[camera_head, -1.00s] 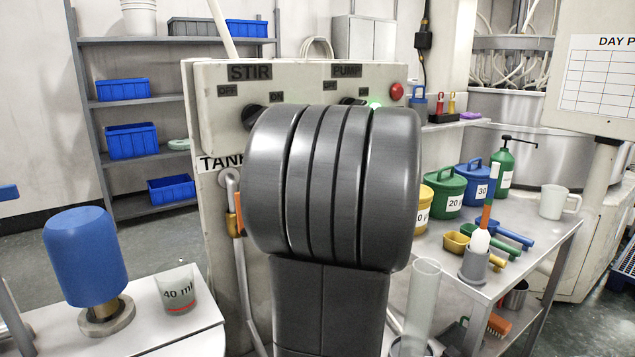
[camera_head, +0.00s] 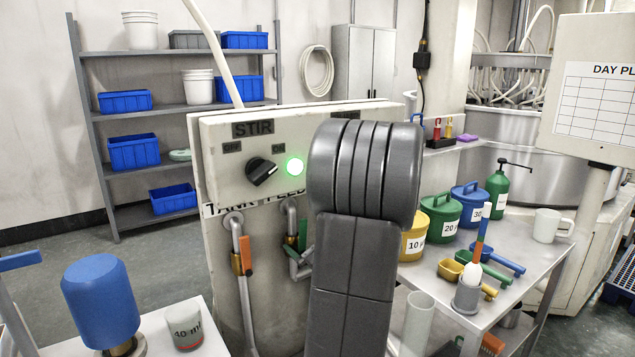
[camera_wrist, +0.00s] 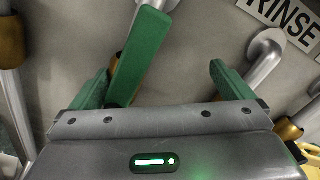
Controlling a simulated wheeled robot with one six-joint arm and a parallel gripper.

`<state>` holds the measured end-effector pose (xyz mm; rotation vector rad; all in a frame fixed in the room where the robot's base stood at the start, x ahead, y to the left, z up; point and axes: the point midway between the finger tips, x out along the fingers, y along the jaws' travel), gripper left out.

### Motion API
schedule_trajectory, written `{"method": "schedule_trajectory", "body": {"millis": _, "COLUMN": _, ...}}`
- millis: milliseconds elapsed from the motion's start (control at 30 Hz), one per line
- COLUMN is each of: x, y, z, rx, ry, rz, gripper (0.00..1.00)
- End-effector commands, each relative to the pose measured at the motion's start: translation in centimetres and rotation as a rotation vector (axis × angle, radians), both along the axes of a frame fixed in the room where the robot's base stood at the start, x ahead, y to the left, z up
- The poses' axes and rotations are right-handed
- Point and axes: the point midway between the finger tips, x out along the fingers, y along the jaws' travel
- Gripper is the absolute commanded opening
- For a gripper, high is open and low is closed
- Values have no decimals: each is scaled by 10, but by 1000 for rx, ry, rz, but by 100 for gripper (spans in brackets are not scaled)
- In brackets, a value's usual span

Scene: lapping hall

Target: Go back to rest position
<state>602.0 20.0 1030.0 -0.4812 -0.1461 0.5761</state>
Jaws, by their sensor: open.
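My arm stands in the middle of the head view and hides my gripper there. In the wrist view my gripper (camera_wrist: 160,78) has its two green fingers wide apart, with nothing held between them. A green valve lever (camera_wrist: 142,55) slants up from near the left finger, in front of the panel; I cannot tell whether they touch. The control panel (camera_head: 222,175) shows the STIR knob (camera_head: 262,172) and a lit green lamp (camera_head: 295,166). My arm covers the PUMP side. Below, an orange lever (camera_head: 247,255) and the green lever (camera_head: 302,235) sit on pipes.
At the right, a steel table (camera_head: 540,262) bears lidded buckets (camera_head: 440,215), scoops and a white mug (camera_head: 553,226). At the lower left, a blue-capped item (camera_head: 100,300) and a 40 ml beaker (camera_head: 185,330) stand on another table. Floor shows at the left.

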Motion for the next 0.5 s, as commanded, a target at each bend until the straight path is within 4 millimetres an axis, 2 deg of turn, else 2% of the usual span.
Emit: {"method": "schedule_trajectory", "body": {"millis": 500, "x": 4, "y": -6, "z": -7, "rx": 242, "ry": 164, "rz": 0, "gripper": 100}}
